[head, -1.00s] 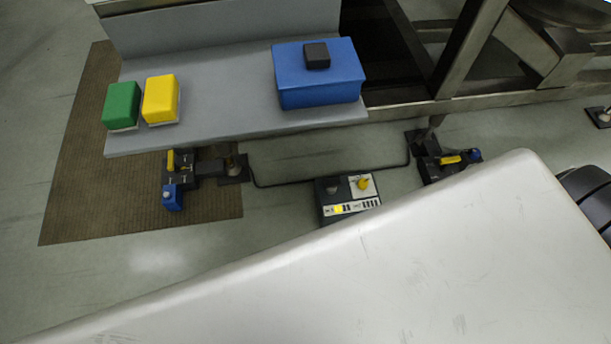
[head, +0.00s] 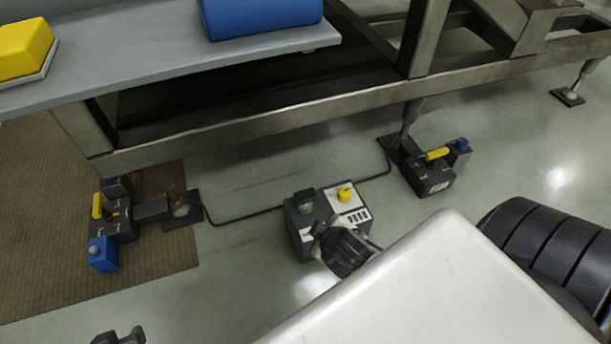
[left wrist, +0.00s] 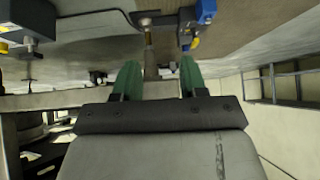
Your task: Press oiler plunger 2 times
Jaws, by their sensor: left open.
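Which part is the oiler plunger is not clear. A dark unit on the left (head: 122,229) has a yellow lever and a blue block (head: 103,254) with a small grey button on top. The blue block also shows in the left wrist view (left wrist: 206,11), at the top. My left gripper (head: 119,337) barely shows at the bottom edge of the head view, in front of that unit and apart from it. In the left wrist view its two green fingers (left wrist: 159,79) are apart with nothing between them. My right gripper is not recognizable in view.
A control box (head: 296,232) with a yellow knob stands mid-floor, partly hidden by a dark part. A similar unit (head: 430,178) stands at right. A cable crosses the floor. The grey shelf (head: 150,65) and metal frame overhang behind. Floor at left front is clear.

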